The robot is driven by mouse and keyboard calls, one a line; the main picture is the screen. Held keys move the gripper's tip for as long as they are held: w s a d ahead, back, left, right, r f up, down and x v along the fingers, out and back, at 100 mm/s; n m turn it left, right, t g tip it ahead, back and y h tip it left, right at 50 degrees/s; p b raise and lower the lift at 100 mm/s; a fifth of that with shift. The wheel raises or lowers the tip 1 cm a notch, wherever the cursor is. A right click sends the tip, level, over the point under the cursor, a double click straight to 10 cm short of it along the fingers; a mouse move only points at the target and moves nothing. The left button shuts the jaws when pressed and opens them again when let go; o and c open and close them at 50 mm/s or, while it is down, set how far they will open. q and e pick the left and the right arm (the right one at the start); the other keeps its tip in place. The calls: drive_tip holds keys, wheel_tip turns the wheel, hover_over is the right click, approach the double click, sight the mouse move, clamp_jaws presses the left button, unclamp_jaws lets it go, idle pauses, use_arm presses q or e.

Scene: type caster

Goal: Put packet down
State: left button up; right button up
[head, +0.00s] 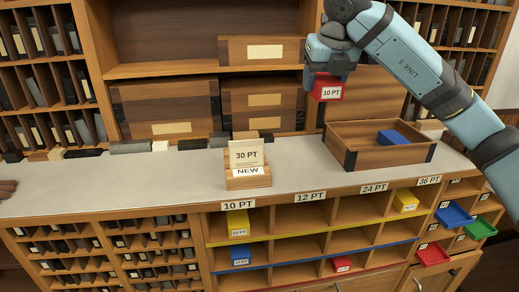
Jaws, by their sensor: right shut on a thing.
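My right gripper (328,72) is shut on a red packet (329,92) labelled "10 PT". It holds the packet in the air above the counter, up and to the left of an open wooden box. A blue packet (392,137) lies in the wooden box (345,158) on the counter. The shelf unit below has columns marked 10, 12, 24 and 36 PT. Yellow packets (238,223) (405,202) sit in its top row, a blue packet (241,255) in the 10 PT column lower down, and a red packet (342,264) near the bottom. My left gripper is not in view.
A card reading "30 PT" (246,154) stands in a wooden holder marked "NEW" (248,180) on the counter. Small blue (454,214), green (479,228) and red (433,254) trays stick out at the lower right. The counter (120,180) is clear at left.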

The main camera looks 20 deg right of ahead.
hover_over(311, 169)
drive_tip(key=s, duration=0.1)
wheel_tip(311, 169, down, 16)
drive_tip(key=shift+s+a, duration=0.15)
drive_tip(key=shift+f+p, duration=0.55)
drive_tip(key=shift+f, duration=1.4)
drive_tip(key=shift+f, duration=0.2)
drive_tip(key=o, duration=1.4)
drive_tip(key=shift+c, duration=0.2)
drive_tip(key=shift+r, duration=0.1)
